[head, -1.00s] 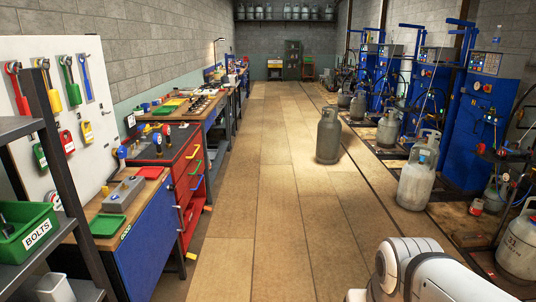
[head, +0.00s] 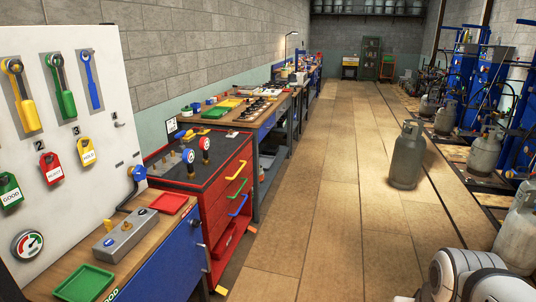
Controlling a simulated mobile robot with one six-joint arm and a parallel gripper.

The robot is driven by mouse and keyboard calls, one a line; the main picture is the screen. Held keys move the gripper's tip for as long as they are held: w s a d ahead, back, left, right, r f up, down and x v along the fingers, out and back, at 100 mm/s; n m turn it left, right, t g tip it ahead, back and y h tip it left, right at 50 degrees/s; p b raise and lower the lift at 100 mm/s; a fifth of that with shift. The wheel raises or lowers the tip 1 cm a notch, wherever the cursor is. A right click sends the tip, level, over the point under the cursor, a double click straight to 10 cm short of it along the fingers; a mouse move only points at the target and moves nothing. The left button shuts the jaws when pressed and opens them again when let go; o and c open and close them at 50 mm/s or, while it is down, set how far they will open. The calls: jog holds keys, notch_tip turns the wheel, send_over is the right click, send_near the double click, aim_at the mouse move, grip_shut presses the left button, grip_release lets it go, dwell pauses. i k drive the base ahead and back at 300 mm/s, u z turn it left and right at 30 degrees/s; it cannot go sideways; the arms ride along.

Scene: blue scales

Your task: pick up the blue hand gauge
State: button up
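Two small hand gauges stand upright on the dark top of the red tool cabinet (head: 225,190) at left of centre. The left one, a blue-rimmed hand gauge (head: 189,157), has a pale face. The other, a red-rimmed gauge (head: 205,144), stands just behind it to the right. Both are small in the picture and their lower parts are hard to make out. My gripper is out of view; only a white part of my arm shows at the bottom right, far from the gauges.
A blue bench (head: 165,262) in front holds a grey block (head: 127,236), a green tray (head: 84,283) and a red tray (head: 170,204). A white tool board (head: 115,130) stands at left. A gas cylinder (head: 405,160) stands on the floor.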

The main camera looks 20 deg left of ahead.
aim_at(189, 154)
jog(key=u, duration=0.4)
jog(key=i, duration=1.5)
jog(key=u, duration=1.7)
jog(key=i, duration=1.25)
jog(key=u, duration=0.7)
